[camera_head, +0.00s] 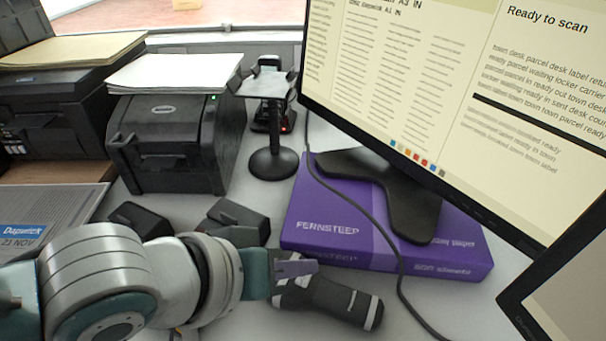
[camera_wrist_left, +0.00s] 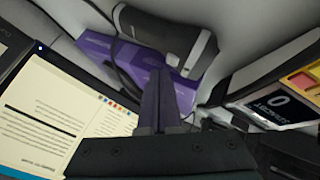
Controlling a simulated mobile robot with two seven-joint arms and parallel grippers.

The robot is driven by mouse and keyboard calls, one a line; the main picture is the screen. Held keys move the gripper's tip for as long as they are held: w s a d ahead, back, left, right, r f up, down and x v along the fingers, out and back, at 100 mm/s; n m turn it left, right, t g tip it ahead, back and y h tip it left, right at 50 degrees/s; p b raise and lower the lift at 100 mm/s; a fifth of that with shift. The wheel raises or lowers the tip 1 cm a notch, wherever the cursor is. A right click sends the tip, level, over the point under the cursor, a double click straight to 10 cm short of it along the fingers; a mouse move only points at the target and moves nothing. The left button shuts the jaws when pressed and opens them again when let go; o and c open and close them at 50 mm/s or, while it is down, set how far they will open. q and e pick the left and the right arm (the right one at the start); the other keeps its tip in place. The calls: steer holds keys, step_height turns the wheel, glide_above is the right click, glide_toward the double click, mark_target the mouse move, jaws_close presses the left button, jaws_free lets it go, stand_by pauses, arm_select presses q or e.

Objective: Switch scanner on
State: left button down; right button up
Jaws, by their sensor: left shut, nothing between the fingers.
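The handheld scanner (camera_head: 335,303), dark with grey bands and a small white mark, lies on the counter in front of the purple box. In the left wrist view the scanner (camera_wrist_left: 165,32) shows beyond my fingertips, near the top. My left gripper (camera_head: 308,267) is shut and empty. In the head view it overlaps the scanner's left end; I cannot tell whether it touches. The closed fingers (camera_wrist_left: 158,74) also show in the left wrist view. No lit lamp is visible on the scanner. My right gripper is not in view.
A purple box (camera_head: 330,205) under the monitor foot (camera_head: 425,225) stands behind the scanner, with a cable across it. The monitor (camera_head: 420,90) reads "Ready to scan". A black printer (camera_head: 165,155), a stand (camera_head: 272,163) and dark small items (camera_head: 240,220) stand left.

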mark_target(298, 286)
arm_select(q)
steer(key=shift+f+b, duration=0.3)
steer(key=shift+f, duration=0.3)
stand_by(0.6)
steer(key=shift+r+p, duration=0.9)
steer(key=shift+p, duration=0.15)
step_height(298, 286, up, 6)
steer(key=p, duration=0.6)
